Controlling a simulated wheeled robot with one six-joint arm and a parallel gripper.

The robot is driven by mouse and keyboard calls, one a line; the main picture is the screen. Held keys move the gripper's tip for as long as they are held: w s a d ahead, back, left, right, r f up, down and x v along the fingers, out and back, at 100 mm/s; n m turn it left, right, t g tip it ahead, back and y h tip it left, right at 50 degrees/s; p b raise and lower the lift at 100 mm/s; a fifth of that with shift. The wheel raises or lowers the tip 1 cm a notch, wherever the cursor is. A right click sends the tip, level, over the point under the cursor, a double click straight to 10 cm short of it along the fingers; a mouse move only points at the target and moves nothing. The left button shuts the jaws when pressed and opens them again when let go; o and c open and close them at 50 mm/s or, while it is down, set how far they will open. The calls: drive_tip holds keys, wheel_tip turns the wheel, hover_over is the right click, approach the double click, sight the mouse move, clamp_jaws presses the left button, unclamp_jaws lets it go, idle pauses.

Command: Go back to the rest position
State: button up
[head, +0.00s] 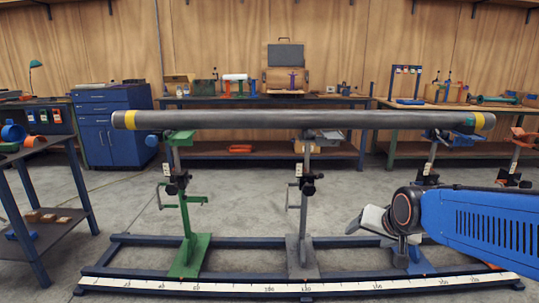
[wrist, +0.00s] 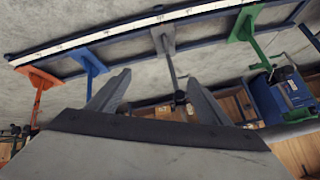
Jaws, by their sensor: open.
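My gripper (wrist: 157,78) is open in the wrist view, its two grey fingers spread with nothing between them. In the head view the end of my arm (head: 374,218) hangs low at the right, in front of the blue stand and below the pipe, apart from it. The long grey pipe (head: 300,119), with yellow bands near both ends, lies level across the stands. The green stand (head: 189,225) and grey stand (head: 303,225) show clearly. The blue stand (head: 432,160) is partly hidden by my arm; the orange stand (head: 517,155) is at the right.
A dark floor frame with a white scale strip (head: 230,288) runs under the stands. A side table (head: 40,170) stands at the left, beside a blue cabinet (head: 112,125). Workbenches (head: 340,101) line the back wall. Bare concrete floor lies between the stands and the benches.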

drive_tip(key=s+d+f+n+g, duration=0.1)
drive_tip(key=s+n, duration=0.1)
drive_tip(key=s, duration=0.8)
drive_tip(key=s+d+f+n+g, duration=0.1)
drive_tip(key=s+n+g, duration=0.1)
drive_tip(key=s, duration=0.9)
drive_tip(key=shift+s+f+h, duration=0.2)
drive_tip(key=shift+f+h, duration=0.05)
drive_tip(key=shift+h, duration=0.05)
